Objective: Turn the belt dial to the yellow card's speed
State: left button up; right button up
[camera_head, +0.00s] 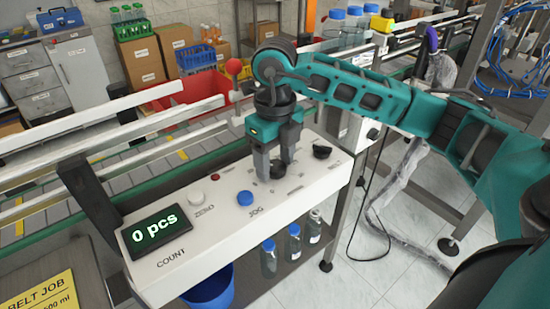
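The white control panel (180,262) slopes across the middle. A black knob (322,151) stands near its right end; the small print beside it is too small to read. My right gripper (276,169) points down over the panel, left of this knob and apart from it. Its two fingers are apart, and a small grey part shows between or behind them; I cannot tell whether they touch it. The yellow card (40,296) at the bottom left reads "BELT JOB" and a cut-off "ml" line; no speed is readable. My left gripper is out of view.
The panel also has a blue JOG button (244,198), a white ZERO button (196,198), a small red light (215,177) and a display (155,230) reading "0 pcs". A red ball-topped lever (234,67) stands behind. Bottles (292,243) sit on a shelf below.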

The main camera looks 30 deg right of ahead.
jog(key=shift+o, duration=1.1)
